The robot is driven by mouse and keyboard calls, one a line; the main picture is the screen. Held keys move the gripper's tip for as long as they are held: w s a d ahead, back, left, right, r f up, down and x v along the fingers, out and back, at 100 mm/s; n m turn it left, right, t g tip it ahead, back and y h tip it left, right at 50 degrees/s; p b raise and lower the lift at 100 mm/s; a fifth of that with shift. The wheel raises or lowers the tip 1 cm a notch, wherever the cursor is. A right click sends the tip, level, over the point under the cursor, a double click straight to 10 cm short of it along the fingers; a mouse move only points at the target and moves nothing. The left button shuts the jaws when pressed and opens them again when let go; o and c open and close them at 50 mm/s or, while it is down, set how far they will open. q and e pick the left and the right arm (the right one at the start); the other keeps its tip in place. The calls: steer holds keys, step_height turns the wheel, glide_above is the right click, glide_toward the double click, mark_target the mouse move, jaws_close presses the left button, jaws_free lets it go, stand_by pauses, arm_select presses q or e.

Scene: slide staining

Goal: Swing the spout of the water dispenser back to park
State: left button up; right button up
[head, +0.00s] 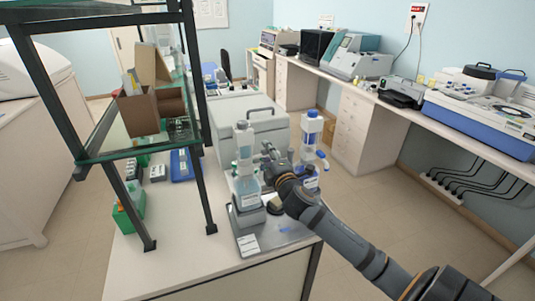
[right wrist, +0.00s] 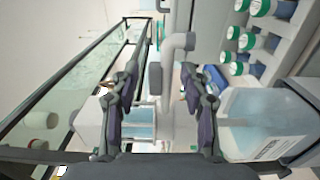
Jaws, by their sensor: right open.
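The water dispenser appears to be the group of bottles on a grey tray (head: 290,236) at the bench end. One clear bottle with pale blue liquid (head: 247,186) stands left of my right gripper, and a blue-capped bottle (head: 311,128) stands behind it to the right. In the right wrist view a grey pipe with a bent elbow, apparently the spout (right wrist: 180,42), runs between my fingers. My right gripper (head: 268,158) is open, with a finger on each side of the pipe (right wrist: 160,78); contact is unclear. My left gripper is out of view.
A dark-framed glass shelf (head: 97,146) with an open cardboard box (head: 140,113) stands close on the left. Green-capped bottles (right wrist: 240,38) show at the right of the wrist view. A grey box-shaped unit (head: 262,122) is behind the bottles. Floor at right is clear.

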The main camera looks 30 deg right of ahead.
steer(key=shift+w, duration=0.15)
jaws_close()
steer(key=shift+d, duration=0.1)
stand_by(0.3)
